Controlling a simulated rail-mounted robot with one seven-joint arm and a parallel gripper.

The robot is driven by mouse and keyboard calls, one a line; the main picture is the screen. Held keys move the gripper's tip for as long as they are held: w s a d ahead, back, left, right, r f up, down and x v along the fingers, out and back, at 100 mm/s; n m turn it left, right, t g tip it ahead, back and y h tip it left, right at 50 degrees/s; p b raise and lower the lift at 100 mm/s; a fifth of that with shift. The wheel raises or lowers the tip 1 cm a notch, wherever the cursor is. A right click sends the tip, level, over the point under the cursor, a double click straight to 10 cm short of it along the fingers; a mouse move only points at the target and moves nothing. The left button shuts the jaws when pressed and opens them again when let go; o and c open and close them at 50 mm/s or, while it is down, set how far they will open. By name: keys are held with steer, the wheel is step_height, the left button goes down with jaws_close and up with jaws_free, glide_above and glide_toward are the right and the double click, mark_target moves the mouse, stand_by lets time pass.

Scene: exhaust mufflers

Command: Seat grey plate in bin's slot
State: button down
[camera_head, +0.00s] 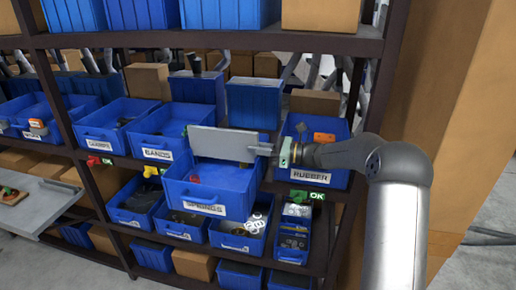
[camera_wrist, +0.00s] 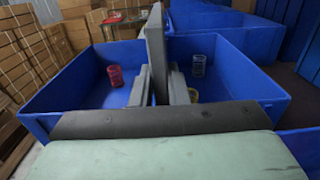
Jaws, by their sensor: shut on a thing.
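The grey plate (camera_head: 222,143) is upright over the blue bin (camera_head: 212,200) labelled SPRINGS in the head view. My gripper (camera_head: 264,150) is shut on the plate's right end. In the wrist view the plate (camera_wrist: 155,45) shows nearly edge-on between my gripper's fingers (camera_wrist: 160,88). The bin (camera_wrist: 65,92) lies beyond and around them. A red spring (camera_wrist: 115,76) is left of the plate; a pale spring (camera_wrist: 199,65) and a yellow one (camera_wrist: 193,95) are right of it. I cannot make out the slot, or whether the plate's lower edge touches the bin.
A blue bin labelled RUBBER (camera_head: 313,178) stands to the right and a bin labelled BEARINGS (camera_head: 158,145) to the left. Lower shelf bins (camera_head: 240,235) hold rings and small parts.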

steer(key=c, duration=1.3)
jaws_free()
steer(key=shift+f, duration=0.15)
steer(key=shift+r, duration=0.25)
steer(key=s+r+b, duration=0.1)
steer(key=s+r, duration=0.3)
steer(key=s+d+r+b, duration=0.1)
steer(key=s+r+b, duration=0.1)
steer(key=s+r, duration=0.2)
steer(key=s+d+r+b, duration=0.1)
steer(key=s+r+b, duration=0.1)
steer(key=s+r, duration=0.2)
steer(key=shift+s+r, duration=0.2)
steer(key=shift+s, duration=0.3)
steer(key=shift+s+r, duration=0.2)
steer(key=shift+s, duration=0.3)
